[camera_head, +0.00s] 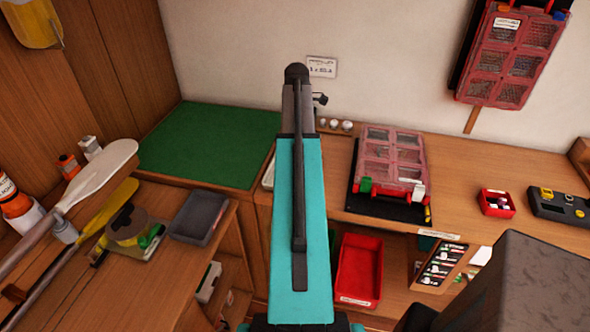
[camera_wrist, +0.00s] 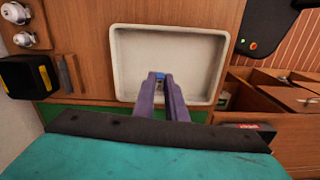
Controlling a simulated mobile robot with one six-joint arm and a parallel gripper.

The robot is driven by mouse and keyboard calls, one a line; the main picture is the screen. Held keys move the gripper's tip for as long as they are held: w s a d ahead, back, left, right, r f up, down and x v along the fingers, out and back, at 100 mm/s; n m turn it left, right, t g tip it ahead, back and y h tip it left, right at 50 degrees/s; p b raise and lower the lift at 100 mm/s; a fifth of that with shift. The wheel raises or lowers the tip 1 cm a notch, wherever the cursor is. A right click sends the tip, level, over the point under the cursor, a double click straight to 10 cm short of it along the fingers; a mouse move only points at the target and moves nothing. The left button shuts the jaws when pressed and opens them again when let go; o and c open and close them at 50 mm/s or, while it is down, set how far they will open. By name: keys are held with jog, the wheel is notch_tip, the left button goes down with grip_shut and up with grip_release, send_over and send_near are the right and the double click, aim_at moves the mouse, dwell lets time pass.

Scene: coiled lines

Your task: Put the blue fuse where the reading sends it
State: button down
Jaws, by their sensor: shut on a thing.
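In the wrist view, my gripper (camera_wrist: 161,76) is shut on a small blue piece, the blue fuse (camera_wrist: 160,77), of which only a bit shows between the fingertips. The fingers point at a shallow cream tray (camera_wrist: 122,60), over its lower middle; the height above it is hard to tell. In the head view my teal arm hides the gripper and the fuse, and only a sliver of the tray (camera_head: 268,177) shows. A dark meter with yellow parts (camera_head: 560,206) lies at the right of the bench; its reading is not legible. A small wall label (camera_head: 321,67) is too blurred to read surely.
A red compartment case (camera_head: 391,152) stands on the bench, with a small red box (camera_head: 496,203) to its right. A red bin (camera_head: 358,272) and a labelled rack (camera_head: 440,262) are below. A grey tray (camera_head: 198,217) lies at left. The green mat (camera_head: 210,145) is clear.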

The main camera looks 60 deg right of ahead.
jog(key=c, duration=1.7)
grip_release()
jog(key=shift+r, duration=0.2)
jog(key=shift+r+b, duration=1.85)
jog(key=shift+r, duration=4.85)
